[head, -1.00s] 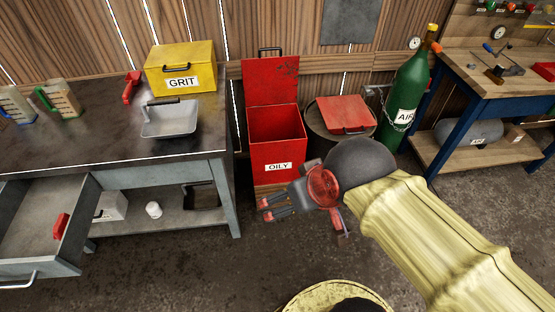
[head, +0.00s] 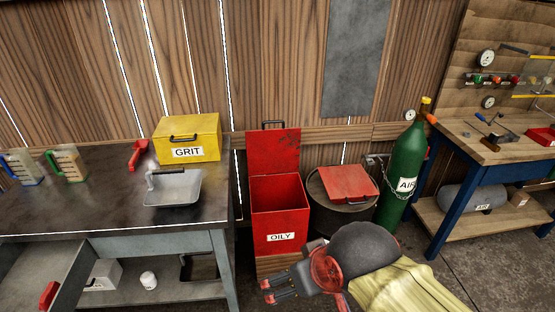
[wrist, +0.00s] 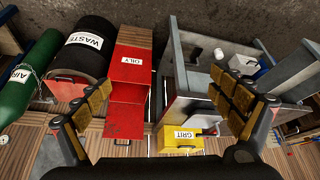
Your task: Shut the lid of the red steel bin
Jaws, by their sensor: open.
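The red steel bin (head: 281,218) labelled OILY stands on a low wooden base between the workbench and a dark drum. Its lid (head: 273,152) is open, standing upright at the back by the wooden wall, with a dark handle at its top edge. The bin also shows in the wrist view (wrist: 131,62), where the lid (wrist: 124,121) appears below its body. My gripper (head: 268,291) is open and empty, in front of the bin and apart from it. In the wrist view its two fingers (wrist: 160,105) are spread wide on either side of the bin.
The workbench (head: 100,208) on the left holds the yellow GRIT box (head: 187,138) and a grey metal tray (head: 173,188). The dark drum (head: 335,217) with a red lid piece on top and the green AIR cylinder (head: 404,178) stand right of the bin.

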